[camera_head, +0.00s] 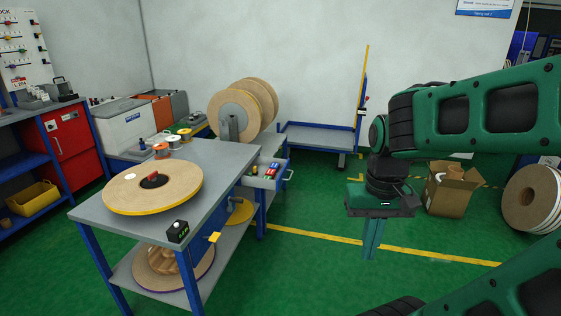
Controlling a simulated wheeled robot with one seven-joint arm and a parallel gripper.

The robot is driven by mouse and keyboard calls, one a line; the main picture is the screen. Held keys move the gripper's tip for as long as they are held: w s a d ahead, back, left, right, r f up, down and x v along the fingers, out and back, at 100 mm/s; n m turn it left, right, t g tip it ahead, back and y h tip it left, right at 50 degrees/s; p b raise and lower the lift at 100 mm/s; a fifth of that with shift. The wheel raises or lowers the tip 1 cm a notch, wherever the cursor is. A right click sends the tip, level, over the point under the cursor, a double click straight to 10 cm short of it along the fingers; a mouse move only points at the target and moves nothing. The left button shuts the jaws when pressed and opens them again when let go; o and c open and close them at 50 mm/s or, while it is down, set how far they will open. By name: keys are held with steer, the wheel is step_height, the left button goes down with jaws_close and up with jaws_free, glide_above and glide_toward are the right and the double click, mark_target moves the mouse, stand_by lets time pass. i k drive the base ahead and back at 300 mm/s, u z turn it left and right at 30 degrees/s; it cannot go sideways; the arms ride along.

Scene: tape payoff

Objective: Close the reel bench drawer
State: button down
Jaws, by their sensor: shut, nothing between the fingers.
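The reel bench (222,158) has a grey top and blue legs and stands left of centre. Its drawer (268,180) sticks out from the right side under the top. The inner end of the drawer is hidden under the bench top.
A wooden reel (150,190) lies on the bench top, with small spools (174,141) behind. A blue cart (318,137) stands at the back wall. A cardboard box (450,190) and a large reel (535,197) are at the right. Green floor lies open between bench and gripper.

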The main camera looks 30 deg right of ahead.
mark_target(263, 164)
steer(key=z, duration=0.25)
steer(key=i, duration=1.25)
steer(key=z, duration=0.15)
